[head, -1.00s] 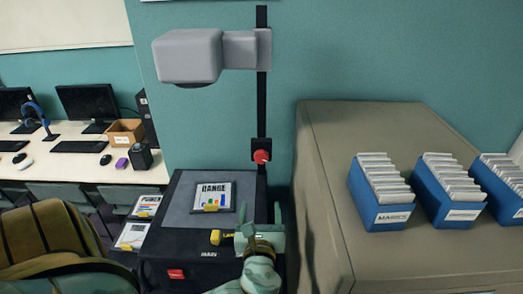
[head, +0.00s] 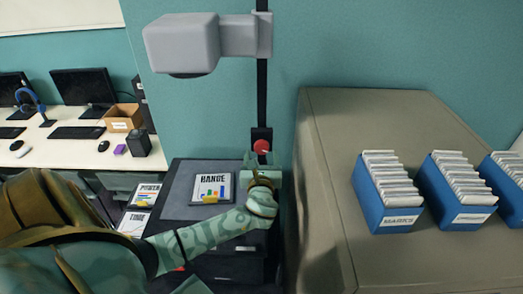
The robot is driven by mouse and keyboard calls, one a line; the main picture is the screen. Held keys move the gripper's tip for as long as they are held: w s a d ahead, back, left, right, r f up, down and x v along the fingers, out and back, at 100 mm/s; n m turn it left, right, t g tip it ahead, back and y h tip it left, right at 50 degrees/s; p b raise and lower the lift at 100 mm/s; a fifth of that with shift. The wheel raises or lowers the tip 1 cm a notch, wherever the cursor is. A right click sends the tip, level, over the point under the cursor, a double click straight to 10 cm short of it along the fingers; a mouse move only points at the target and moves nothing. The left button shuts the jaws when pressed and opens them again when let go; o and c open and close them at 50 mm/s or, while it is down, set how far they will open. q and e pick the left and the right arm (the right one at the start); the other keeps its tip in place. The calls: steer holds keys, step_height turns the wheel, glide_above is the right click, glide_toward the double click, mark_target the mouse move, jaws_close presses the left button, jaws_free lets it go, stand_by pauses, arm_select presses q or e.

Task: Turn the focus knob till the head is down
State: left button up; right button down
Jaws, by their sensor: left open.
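The grey projector head (head: 183,45) sits high on a black upright post (head: 262,92), well above the projector's dark base (head: 190,180). The red focus knob (head: 262,147) is on a black block low on the post. My left gripper (head: 260,163) is open just below the knob, with its fingers pointing up toward it. I cannot tell whether a finger touches the knob. My left arm crosses in front of the base and hides its front and right part. My right gripper is not in view.
A framed chart sheet (head: 211,188) lies on the base. A large grey-brown cabinet (head: 340,150) stands close on the right, with blue card boxes (head: 387,208) on top. A white desk (head: 75,150) with computers is at the left.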

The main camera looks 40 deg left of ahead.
arm_select(q)
steer(key=shift+x, duration=1.45)
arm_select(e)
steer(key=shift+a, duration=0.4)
arm_select(q)
steer(key=shift+d, duration=0.1)
steer(key=c, duration=1)
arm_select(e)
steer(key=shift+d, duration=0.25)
arm_select(q)
steer(key=shift+n, duration=0.3)
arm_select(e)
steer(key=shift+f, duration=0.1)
